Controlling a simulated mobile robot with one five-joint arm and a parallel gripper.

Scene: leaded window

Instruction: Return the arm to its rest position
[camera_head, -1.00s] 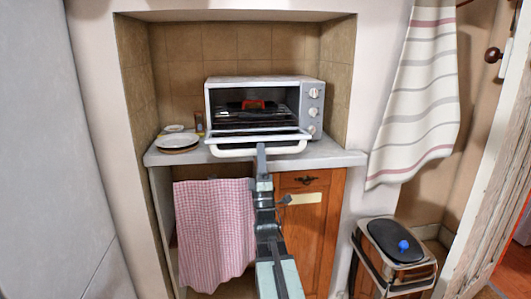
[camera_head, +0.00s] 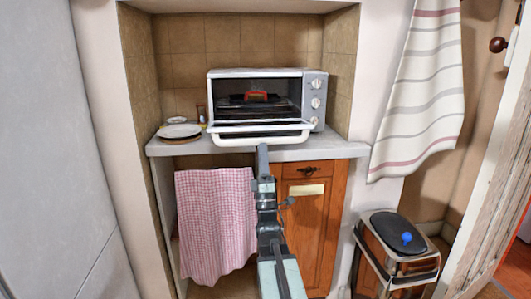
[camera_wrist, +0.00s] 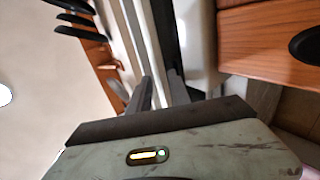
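My gripper (camera_head: 262,148) is at the end of my arm, which reaches forward at the middle of the head view. Its tip shows in front of the counter's edge, just below the toaster oven's door handle. In the wrist view the two dark fingers (camera_wrist: 160,90) stand apart, with a pale strip visible between and beyond them. I see nothing clearly held. I cannot tell whether the fingers touch anything.
A toaster oven (camera_head: 262,105) with its door lowered stands on the counter (camera_head: 335,149); a red item (camera_head: 256,97) is inside. Plates (camera_head: 179,131) sit left. A checked cloth (camera_head: 215,225) hangs below, beside a wooden cabinet (camera_head: 318,235). A bin (camera_head: 398,245) stands right.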

